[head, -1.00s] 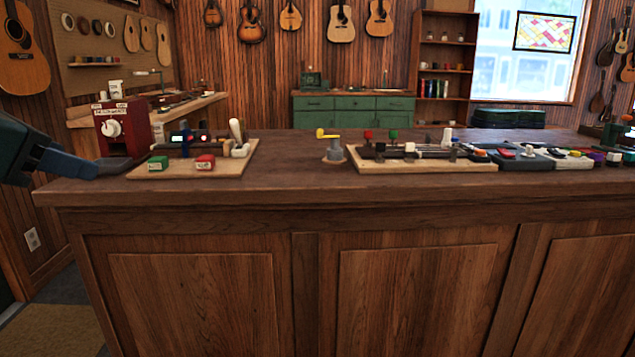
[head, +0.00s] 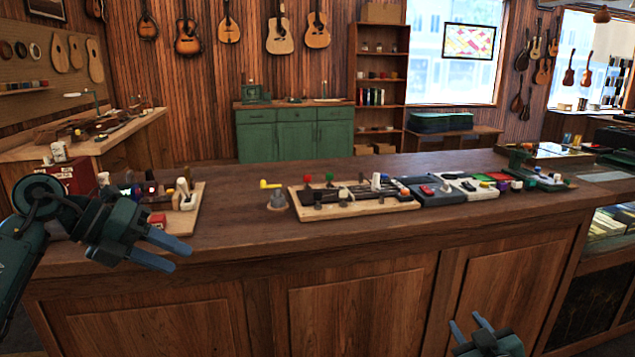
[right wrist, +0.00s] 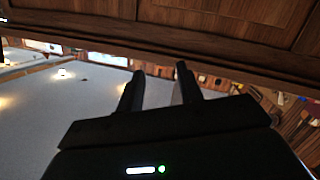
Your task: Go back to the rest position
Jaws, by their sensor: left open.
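My left gripper (head: 163,252) is open and empty in the head view, in front of the counter's left end. Its arm hides part of the board and the red box behind it. My right gripper (head: 470,328) shows at the bottom of the head view, low in front of the counter's panels. Its two fingers also show in the right wrist view (right wrist: 160,85), apart with nothing between them.
The wooden counter (head: 330,222) runs across in front of me. On it are a left board (head: 183,221), a yellow-topped grey part (head: 274,195), a longer board (head: 345,208) and several pedals (head: 470,186). A green cabinet (head: 295,135) stands behind.

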